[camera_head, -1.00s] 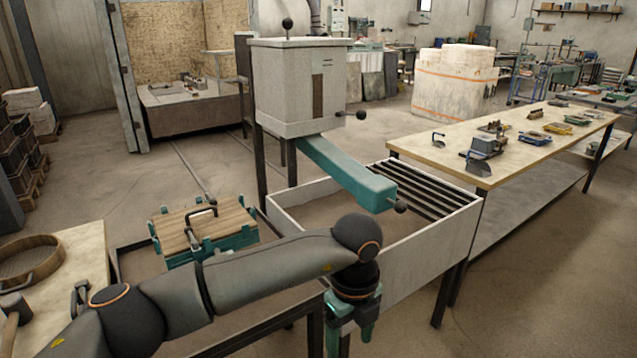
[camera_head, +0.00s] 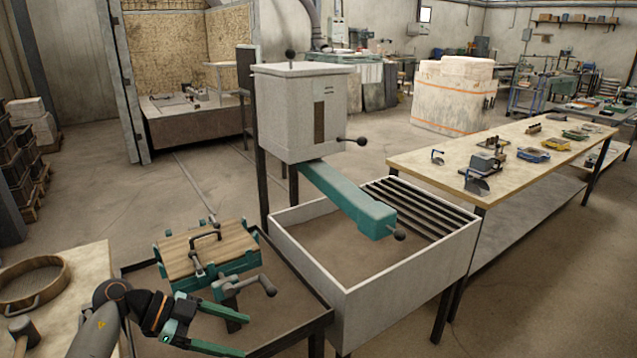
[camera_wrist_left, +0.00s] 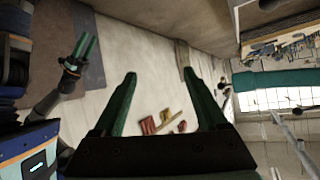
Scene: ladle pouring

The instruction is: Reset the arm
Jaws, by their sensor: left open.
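My left arm comes in from the lower left of the head view. It is folded back, and its gripper (camera_head: 238,334) hangs over the near part of the dark-framed stand (camera_head: 290,345). Its teal fingers are apart with nothing between them. The left wrist view shows the same open fingers (camera_wrist_left: 158,78) with an empty gap. What looks like my right gripper (camera_wrist_left: 84,50) shows at the left of that view; its fingers lie close together and I cannot tell their state. A teal-framed wooden box (camera_head: 208,250) with a black handle sits behind my left gripper.
A teal device with a crank (camera_head: 243,288) stands between the box and my left gripper. A grey furnace (camera_head: 300,110) with a teal spout (camera_head: 345,200) stands over a pale bin (camera_head: 400,280). A round sieve (camera_head: 35,282) lies at left. A long workbench (camera_head: 430,172) is at right.

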